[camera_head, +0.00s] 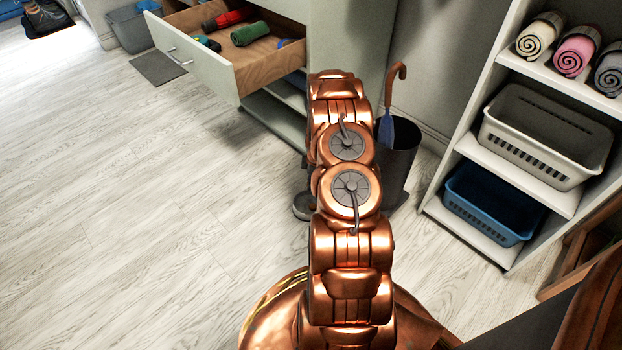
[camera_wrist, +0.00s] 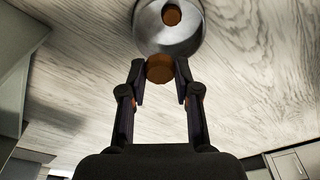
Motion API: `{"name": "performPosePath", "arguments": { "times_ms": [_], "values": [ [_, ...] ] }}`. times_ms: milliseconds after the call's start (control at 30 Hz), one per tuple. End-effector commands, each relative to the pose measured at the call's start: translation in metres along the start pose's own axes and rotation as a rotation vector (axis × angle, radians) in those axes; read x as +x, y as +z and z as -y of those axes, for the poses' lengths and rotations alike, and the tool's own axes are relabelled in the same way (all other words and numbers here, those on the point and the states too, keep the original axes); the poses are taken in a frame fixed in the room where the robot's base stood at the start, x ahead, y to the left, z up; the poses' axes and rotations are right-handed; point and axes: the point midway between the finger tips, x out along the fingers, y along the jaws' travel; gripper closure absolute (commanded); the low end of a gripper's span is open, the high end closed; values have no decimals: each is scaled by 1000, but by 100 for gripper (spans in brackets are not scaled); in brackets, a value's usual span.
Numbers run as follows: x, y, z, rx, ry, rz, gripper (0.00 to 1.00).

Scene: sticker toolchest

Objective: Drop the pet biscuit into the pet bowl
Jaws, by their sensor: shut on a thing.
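In the wrist view, my gripper (camera_wrist: 160,72) is shut on the pet biscuit (camera_wrist: 160,69), a small round orange-brown piece between the two fingertips. The pet bowl (camera_wrist: 150,32), round and shiny metal, is on the pale wood floor beyond the fingertips. The biscuit overlaps the bowl's near rim in the picture; I cannot tell its height above it. A similar brown round patch (camera_wrist: 172,15) shows inside the bowl, either another piece or a reflection. In the head view, my arm hides the gripper and biscuit; a dark rounded edge beside the arm may be the bowl.
A dark bin (camera_head: 398,165) with an umbrella (camera_head: 386,130) stands right of my arm. A white shelf (camera_head: 470,150) with baskets is at right. The floor (camera_head: 130,220) at left is clear.

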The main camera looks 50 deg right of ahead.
Motion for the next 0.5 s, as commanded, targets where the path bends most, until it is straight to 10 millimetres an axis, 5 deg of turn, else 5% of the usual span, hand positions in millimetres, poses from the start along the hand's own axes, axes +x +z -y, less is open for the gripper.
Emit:
{"name": "performPosePath", "arguments": {
  "times_ms": [200, 500],
  "values": [
    [26, 2, 1, -2, -2, 0, 82],
    [34, 2, 1, -3, -2, 0, 82]
  ]
}}
